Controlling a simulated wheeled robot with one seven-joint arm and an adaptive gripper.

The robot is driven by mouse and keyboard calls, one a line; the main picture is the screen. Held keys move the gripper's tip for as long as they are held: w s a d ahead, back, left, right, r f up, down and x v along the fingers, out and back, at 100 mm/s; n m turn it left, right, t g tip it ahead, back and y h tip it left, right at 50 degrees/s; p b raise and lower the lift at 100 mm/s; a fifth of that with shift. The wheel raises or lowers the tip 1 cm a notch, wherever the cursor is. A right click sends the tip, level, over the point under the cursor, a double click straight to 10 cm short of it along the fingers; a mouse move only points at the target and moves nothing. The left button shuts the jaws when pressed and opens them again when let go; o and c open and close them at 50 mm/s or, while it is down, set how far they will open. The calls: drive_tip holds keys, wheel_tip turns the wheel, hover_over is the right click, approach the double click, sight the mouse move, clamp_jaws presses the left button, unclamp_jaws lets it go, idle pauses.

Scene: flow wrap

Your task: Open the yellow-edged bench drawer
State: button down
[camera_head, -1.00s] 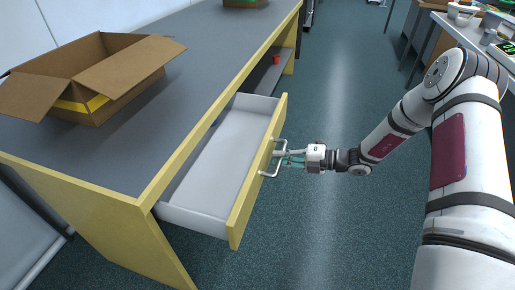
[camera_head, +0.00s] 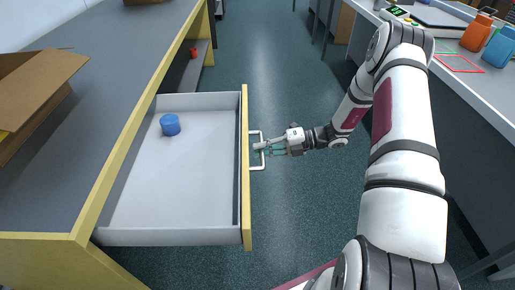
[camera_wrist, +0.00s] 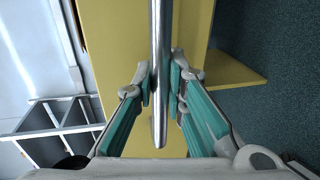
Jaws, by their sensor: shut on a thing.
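The yellow-edged bench drawer (camera_head: 180,190) is pulled well out from under the bench in the head view, with its white tray showing. A blue round object (camera_head: 170,125) lies inside it near the back. The yellow drawer front (camera_head: 246,200) carries a metal bar handle (camera_head: 256,166). My gripper (camera_head: 262,148) is shut on the handle. In the wrist view the handle (camera_wrist: 160,60) runs between the teal-padded fingers of my gripper (camera_wrist: 162,88), with the yellow front (camera_wrist: 115,50) behind it.
The grey bench top (camera_head: 75,130) carries an open cardboard box (camera_head: 45,90) at left. A red object (camera_head: 193,53) sits on the shelf under the bench. Another bench (camera_head: 480,110) with bottles stands at right. The floor (camera_head: 240,60) between the benches is clear.

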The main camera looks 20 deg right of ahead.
drive_tip(key=c, duration=1.6)
unclamp_jaws()
drive_tip(key=v, duration=1.2)
drive_tip(key=shift+f, duration=0.1)
drive_tip(key=shift+w, duration=0.1)
